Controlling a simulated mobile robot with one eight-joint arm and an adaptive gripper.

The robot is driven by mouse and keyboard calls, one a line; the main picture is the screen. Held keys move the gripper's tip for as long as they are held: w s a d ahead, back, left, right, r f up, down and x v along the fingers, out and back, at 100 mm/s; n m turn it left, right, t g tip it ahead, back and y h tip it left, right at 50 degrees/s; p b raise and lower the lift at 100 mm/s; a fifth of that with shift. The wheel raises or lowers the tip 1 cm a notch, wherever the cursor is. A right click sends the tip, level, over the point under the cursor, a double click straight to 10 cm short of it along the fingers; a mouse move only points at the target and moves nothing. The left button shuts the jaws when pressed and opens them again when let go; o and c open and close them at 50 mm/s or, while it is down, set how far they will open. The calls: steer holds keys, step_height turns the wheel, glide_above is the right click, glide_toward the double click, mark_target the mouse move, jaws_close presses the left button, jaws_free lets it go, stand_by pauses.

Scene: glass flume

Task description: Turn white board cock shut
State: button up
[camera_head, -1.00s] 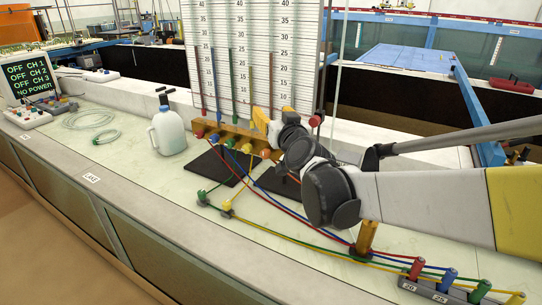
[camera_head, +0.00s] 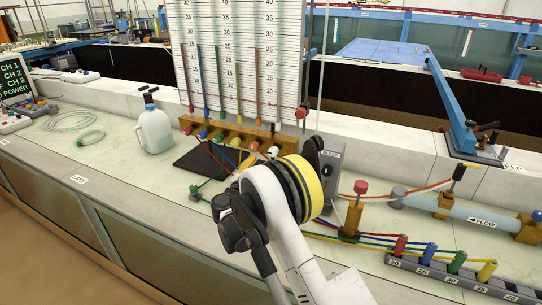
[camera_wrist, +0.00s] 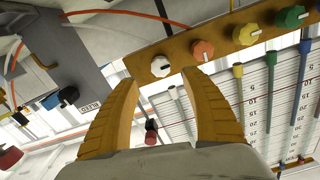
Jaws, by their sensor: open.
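The white board cock (camera_wrist: 160,66) is a round white knob at the end of the wooden manifold bar (camera_wrist: 200,47) in the wrist view. In the head view the white knob (camera_head: 273,151) is at the right end of the knob row, close to my arm. My gripper (camera_wrist: 162,80) is open, its two yellow fingers reaching toward the white cock, one to each side of it in the picture. Whether they touch it I cannot tell. In the head view my wrist hides most of the gripper; a bit of yellow finger (camera_head: 246,162) shows.
An orange knob (camera_wrist: 202,50) is beside the white one, with yellow, green and blue knobs beyond. A grey BLEED box (camera_head: 330,165) stands right of the manifold. Coloured tubes cross the bench. A white jug (camera_head: 155,131) stands at left.

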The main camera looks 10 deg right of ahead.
mark_target(272, 154)
steer(key=b+x, duration=0.2)
steer(key=x, duration=0.6)
steer(key=shift+w+d, duration=0.2)
steer(key=shift+w, duration=0.05)
steer(key=c, duration=1.2)
